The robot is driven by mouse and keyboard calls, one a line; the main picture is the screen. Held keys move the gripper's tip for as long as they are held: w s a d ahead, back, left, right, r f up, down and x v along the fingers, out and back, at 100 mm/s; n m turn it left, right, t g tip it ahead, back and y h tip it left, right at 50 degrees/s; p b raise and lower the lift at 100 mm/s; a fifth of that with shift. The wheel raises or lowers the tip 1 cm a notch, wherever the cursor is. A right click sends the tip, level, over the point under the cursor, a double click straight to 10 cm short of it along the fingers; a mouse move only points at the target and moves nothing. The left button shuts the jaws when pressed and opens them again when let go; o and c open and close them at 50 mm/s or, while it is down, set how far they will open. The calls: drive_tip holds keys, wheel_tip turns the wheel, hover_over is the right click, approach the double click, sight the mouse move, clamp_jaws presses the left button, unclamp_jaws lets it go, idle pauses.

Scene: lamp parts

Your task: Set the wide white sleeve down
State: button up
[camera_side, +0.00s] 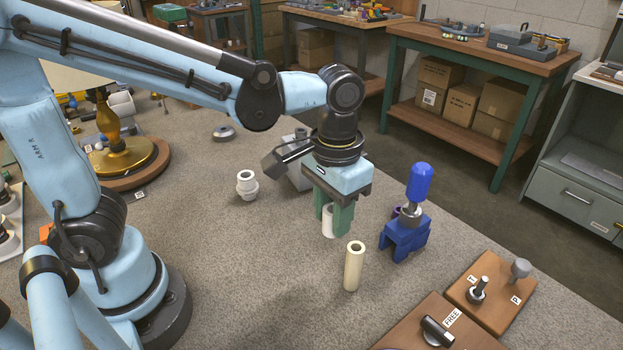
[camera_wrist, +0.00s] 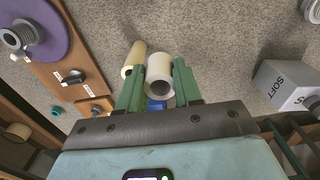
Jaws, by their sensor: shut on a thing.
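The wide white sleeve (camera_side: 328,224) is held upright between the green fingers of my gripper (camera_side: 335,212). In the wrist view the white sleeve (camera_wrist: 160,72) sits between both fingers, its round opening facing the camera. My gripper is shut on it. In the side view the fingers hide part of the sleeve, and I cannot tell whether its lower end touches the mat. A narrower cream tube (camera_side: 354,268) stands upright in front of my gripper. The cream tube (camera_wrist: 134,58) also shows close beside the sleeve in the wrist view.
A blue stand (camera_side: 405,238) with a blue-handled tool (camera_side: 419,185) is to the right. A white ribbed fitting (camera_side: 246,186) stands to the left. A grey block marked SOFT (camera_wrist: 287,88) shows in the wrist view. Wooden boards (camera_side: 490,295) lie front right. The front-left mat (camera_side: 260,290) is clear.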

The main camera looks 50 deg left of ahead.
drive_tip(key=s+d+f+n, duration=0.2)
drive_tip(key=s+f, duration=0.1)
drive_tip(key=s, duration=0.8)
drive_tip(key=shift+d+f, duration=0.2)
drive_tip(key=shift+f, duration=3.6)
drive_tip(key=o, duration=1)
drive_tip(key=shift+f, duration=0.1)
